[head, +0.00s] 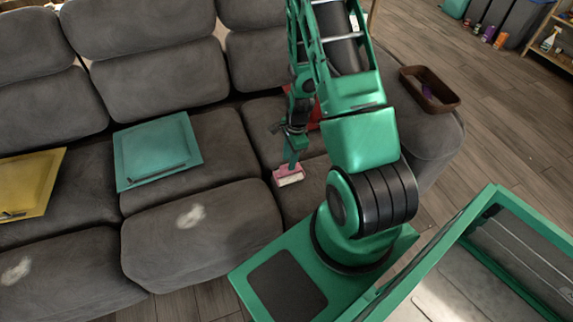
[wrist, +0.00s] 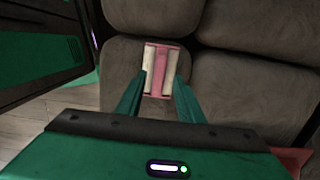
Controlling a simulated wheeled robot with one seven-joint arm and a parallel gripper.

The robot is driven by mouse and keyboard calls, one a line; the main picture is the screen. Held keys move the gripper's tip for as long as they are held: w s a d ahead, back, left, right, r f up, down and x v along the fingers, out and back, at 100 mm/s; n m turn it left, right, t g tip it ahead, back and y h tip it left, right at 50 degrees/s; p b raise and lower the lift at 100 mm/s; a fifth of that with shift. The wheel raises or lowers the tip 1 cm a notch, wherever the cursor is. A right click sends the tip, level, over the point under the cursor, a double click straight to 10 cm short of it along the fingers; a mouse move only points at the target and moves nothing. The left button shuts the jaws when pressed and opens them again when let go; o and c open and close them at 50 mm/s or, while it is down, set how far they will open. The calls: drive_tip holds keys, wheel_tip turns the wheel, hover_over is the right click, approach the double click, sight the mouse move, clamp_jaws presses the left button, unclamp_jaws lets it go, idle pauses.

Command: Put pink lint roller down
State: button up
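The pink lint roller (head: 288,175), pink with white roller parts, is at my gripper's fingertips over the right part of the grey sofa (head: 205,230). In the wrist view the lint roller (wrist: 161,70) lies between my two green fingers, which meet its sides. My gripper (wrist: 161,80) looks shut on it, pointing down; in the head view the gripper (head: 291,163) is small and partly dark. The gap between the roller and the seat is hard to judge.
A teal square (head: 157,150) and a yellow square (head: 27,186) lie on the sofa seats. Pale patches (head: 191,216) mark the sofa. A brown basket (head: 457,101) sits on the right armrest. A red item (head: 316,116) is partly hidden behind my arm.

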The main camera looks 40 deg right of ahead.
drive_tip(key=s+d+r+n+h, duration=0.1)
drive_tip(key=s+r+n, duration=0.3)
drive_tip(key=r, duration=0.9)
drive_tip(key=s+d+r+n, duration=0.1)
drive_tip(key=s+r+n, duration=0.25)
drive_tip(key=r, duration=0.95)
drive_tip(key=s+a+r+n, duration=0.3)
drive_tip(key=s+r+n, duration=0.4)
drive_tip(key=s+r, duration=0.4)
drive_tip(key=shift+s+r, duration=0.15)
drive_tip(key=shift+s, duration=1)
drive_tip(key=shift+w+f+g, duration=0.25)
drive_tip(key=shift+w+g, duration=0.05)
drive_tip(key=shift+w, duration=0.35)
drive_tip(key=shift+o, duration=0.6)
